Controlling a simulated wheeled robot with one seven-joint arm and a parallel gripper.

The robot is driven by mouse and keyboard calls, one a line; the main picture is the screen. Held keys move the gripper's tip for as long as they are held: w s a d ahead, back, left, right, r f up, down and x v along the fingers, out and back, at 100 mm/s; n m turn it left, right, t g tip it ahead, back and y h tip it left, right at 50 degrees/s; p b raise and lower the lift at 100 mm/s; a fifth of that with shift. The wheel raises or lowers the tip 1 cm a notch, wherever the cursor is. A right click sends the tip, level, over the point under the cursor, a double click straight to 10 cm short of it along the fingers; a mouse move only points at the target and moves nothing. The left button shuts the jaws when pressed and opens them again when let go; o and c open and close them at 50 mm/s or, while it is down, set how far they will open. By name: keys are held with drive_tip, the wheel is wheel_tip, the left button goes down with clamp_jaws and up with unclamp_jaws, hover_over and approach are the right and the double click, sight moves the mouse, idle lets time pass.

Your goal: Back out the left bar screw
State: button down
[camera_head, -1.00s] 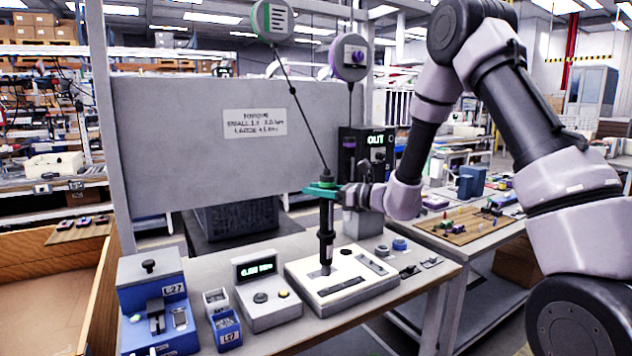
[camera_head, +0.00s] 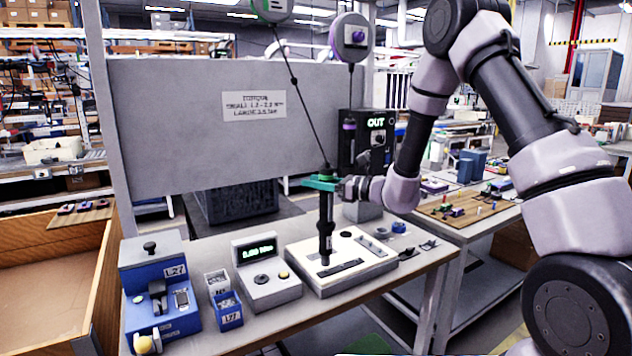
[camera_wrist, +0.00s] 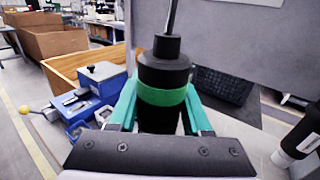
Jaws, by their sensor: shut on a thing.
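My gripper (camera_head: 322,184) has its green fingers shut around the black screwdriver (camera_head: 326,222), which hangs upright on a cable. In the wrist view the screwdriver's black body with a green band (camera_wrist: 163,95) sits between the fingers. Its lower end comes down over the left side of the white fixture (camera_head: 300,252), close to a dark bar (camera_head: 340,268). I cannot tell whether the bit touches a screw; the screw there is hidden or too small to see.
A torque readout (camera_head: 258,252), small bins (camera_head: 228,310) and a blue device (camera_head: 160,290) stand left of the fixture. A black box reading OUT (camera_head: 376,123) and a purple reel (camera_head: 351,38) are behind. A grey panel (camera_head: 190,130) stands behind the bench.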

drive_tip(key=shift+f, duration=1.15)
idle(1.1)
drive_tip(key=shift+s+f, duration=0.15)
drive_tip(key=shift+f, duration=0.05)
idle(0.7)
drive_tip(key=shift+r, duration=0.1)
wheel_tip(320, 180, up, 6)
idle(0.7)
drive_tip(key=shift+r, duration=0.1)
